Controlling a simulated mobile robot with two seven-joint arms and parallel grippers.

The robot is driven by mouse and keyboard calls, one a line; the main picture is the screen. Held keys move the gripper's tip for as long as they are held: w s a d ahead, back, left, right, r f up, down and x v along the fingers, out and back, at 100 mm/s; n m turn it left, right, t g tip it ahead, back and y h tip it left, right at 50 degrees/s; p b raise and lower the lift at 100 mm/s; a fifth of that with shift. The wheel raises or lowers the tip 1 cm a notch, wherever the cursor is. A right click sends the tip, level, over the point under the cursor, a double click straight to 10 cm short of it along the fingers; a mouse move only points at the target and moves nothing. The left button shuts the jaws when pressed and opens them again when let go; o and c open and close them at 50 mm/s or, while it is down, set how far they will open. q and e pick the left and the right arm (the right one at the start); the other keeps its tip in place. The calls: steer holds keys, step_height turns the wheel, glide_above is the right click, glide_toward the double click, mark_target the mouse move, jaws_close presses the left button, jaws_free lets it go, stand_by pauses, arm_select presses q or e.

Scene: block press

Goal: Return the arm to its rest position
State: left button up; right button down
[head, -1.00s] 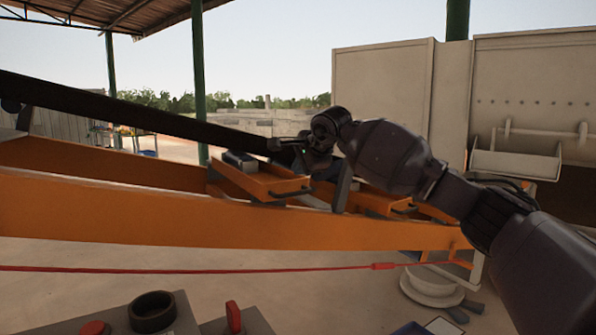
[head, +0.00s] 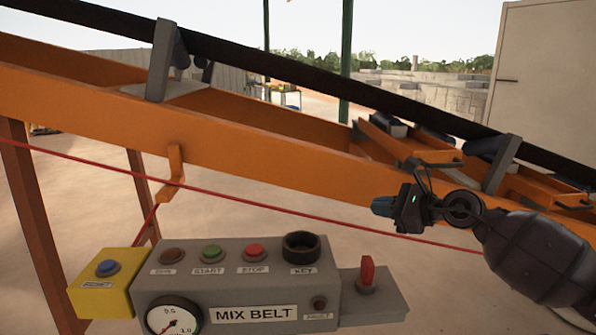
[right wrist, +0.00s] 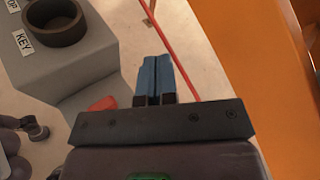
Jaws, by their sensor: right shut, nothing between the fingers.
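My right gripper (head: 383,207) is in front of the orange conveyor frame (head: 260,158), above and to the right of the grey MIX BELT control box (head: 235,275). Its blue fingers are shut with nothing between them. They also show together in the right wrist view (right wrist: 155,78), with the box's key ring (right wrist: 55,30) at the upper left. The fingers touch nothing that I can see. My left gripper is not in view.
A red pull cord (head: 300,212) runs along the conveyor, close to my right gripper. A red switch handle (head: 367,270) stands up at the box's right end, below the gripper. A yellow box with a blue button (head: 107,268) is at the left. Open concrete floor lies behind.

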steer(key=s+a+f+m+y, duration=0.1)
steer(key=s+m+t, duration=0.1)
steer(key=m, duration=0.1)
steer(key=s+a+f+m+t+y, duration=0.1)
steer(key=s, duration=0.1)
steer(key=shift+a+f+m+y, duration=0.3)
steer(key=shift+a, duration=0.05)
steer(key=s+d+f+n+h, duration=0.7)
steer(key=s+f+n+h, duration=0.35)
steer(key=n, duration=0.65)
steer(key=s+d+f+n+h, duration=0.75)
steer(key=s+f+n, duration=0.45)
steer(key=n, duration=0.4)
steer(key=s+a+f+m+g+y, duration=0.1)
steer(key=s+f+m+g, duration=0.25)
steer(key=s, duration=0.85)
steer(key=s+a+f+m+g+y, duration=0.15)
steer(key=s+m+g, duration=0.3)
steer(key=s, duration=0.65)
steer(key=w+f+n+t+y, duration=0.1)
steer(key=w+f+t, duration=0.6)
steer(key=w, duration=0.1)
steer(key=shift+w+f+n+t, duration=0.3)
steer(key=shift+w+f+t, duration=0.05)
steer(key=shift+f+t, duration=0.05)
